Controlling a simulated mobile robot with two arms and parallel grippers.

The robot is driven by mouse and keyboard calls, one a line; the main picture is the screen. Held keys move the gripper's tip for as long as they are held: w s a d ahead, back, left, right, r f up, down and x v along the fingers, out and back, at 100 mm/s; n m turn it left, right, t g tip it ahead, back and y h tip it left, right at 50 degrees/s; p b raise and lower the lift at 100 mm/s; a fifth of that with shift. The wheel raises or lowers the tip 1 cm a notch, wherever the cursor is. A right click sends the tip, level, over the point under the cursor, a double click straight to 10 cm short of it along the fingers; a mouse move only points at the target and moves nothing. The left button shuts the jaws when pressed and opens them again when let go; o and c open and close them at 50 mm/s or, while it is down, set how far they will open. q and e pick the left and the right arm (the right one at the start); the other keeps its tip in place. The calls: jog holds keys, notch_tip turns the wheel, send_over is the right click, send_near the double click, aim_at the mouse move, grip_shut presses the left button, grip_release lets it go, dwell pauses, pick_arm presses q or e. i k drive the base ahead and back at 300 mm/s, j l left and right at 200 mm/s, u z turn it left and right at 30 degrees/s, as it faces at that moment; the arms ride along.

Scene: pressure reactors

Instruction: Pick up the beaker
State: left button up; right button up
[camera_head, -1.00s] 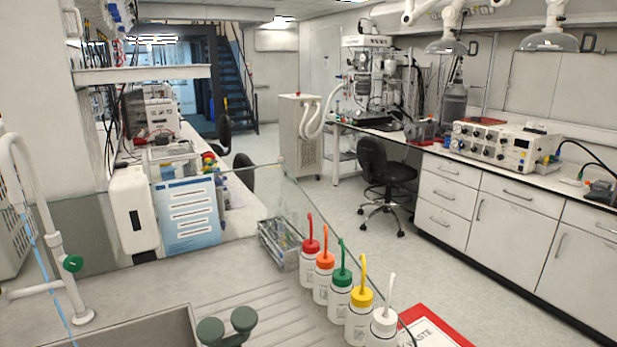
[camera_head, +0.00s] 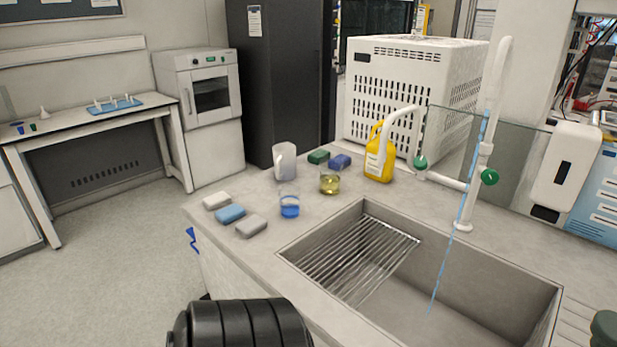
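Two small clear beakers stand upright on the grey counter near the sink. One beaker with blue liquid (camera_head: 289,207) is nearer to me, and one beaker with yellowish liquid (camera_head: 330,184) is a little behind and to its right. A translucent white jug with a handle (camera_head: 284,162) stands behind them. The frames do not show which vessel is meant by the beaker. Neither of my grippers is in view.
The sink (camera_head: 455,285) with a wire rack (camera_head: 355,258) lies right of the beakers. Several sponges (camera_head: 231,214) lie to their left. A yellow bottle (camera_head: 378,160) and a tall white tap (camera_head: 488,130) stand behind. A black ribbed object (camera_head: 240,325) is low in front. Floor at left is clear.

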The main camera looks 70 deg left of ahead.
aim_at(289, 193)
jog(key=u, duration=2.4)
jog(key=i+u, duration=0.1)
jog(key=u, duration=0.3)
jog(key=i+u, duration=0.1)
jog(key=u, duration=0.35)
